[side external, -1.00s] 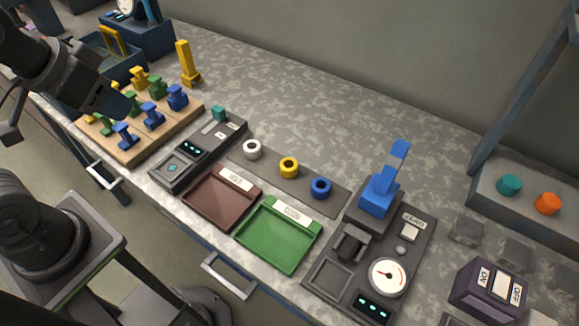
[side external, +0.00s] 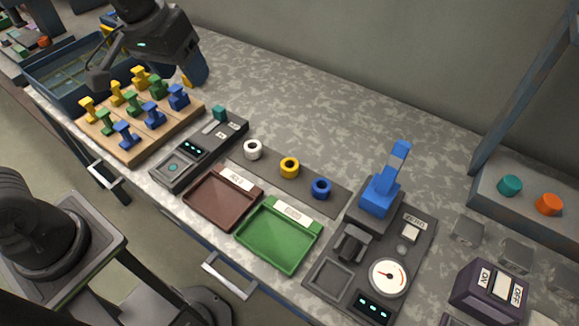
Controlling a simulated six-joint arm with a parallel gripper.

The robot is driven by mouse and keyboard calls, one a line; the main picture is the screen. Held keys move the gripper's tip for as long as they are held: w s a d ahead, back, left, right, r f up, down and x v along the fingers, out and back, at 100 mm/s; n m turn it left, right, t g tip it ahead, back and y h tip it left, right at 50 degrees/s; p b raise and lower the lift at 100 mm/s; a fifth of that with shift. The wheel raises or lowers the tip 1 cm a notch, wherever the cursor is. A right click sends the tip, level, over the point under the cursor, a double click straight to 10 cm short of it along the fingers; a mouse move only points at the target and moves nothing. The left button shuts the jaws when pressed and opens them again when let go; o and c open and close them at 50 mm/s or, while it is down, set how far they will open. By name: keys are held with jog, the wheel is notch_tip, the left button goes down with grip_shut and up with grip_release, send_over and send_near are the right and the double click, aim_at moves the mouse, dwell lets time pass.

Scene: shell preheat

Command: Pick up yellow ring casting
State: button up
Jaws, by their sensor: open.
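The yellow ring casting (side external: 289,167) lies on a dark grey strip, hole facing up. It is between a white ring (side external: 253,149) and a blue ring (side external: 321,188), apart from both. My gripper (side external: 194,72) is at the upper left, above the far end of the wooden rack, well away from the yellow ring. It is open, and I see nothing held in it.
A wooden rack (side external: 133,153) holds several yellow, green and blue pieces. Brown (side external: 222,222) and green (side external: 252,255) trays lie in front of the rings. A gauge station with an upright blue handle (side external: 392,165) stands to their right. The counter behind the rings is clear.

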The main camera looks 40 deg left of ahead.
jog(key=w+d+f+n+g, duration=0.1)
jog(key=w+d+f+g, duration=0.1)
jog(key=w+d+f, duration=0.45)
jog(key=n+g, duration=0.1)
jog(key=n, duration=0.1)
send_over(292, 164)
notch_tip(292, 164, down, 9)
jog(key=f, duration=1.4)
jog(key=shift+s+d+f, duration=0.1)
jog(key=shift+s+d, duration=0.2)
jog(key=shift+s, duration=0.05)
jog(key=c, duration=0.8)
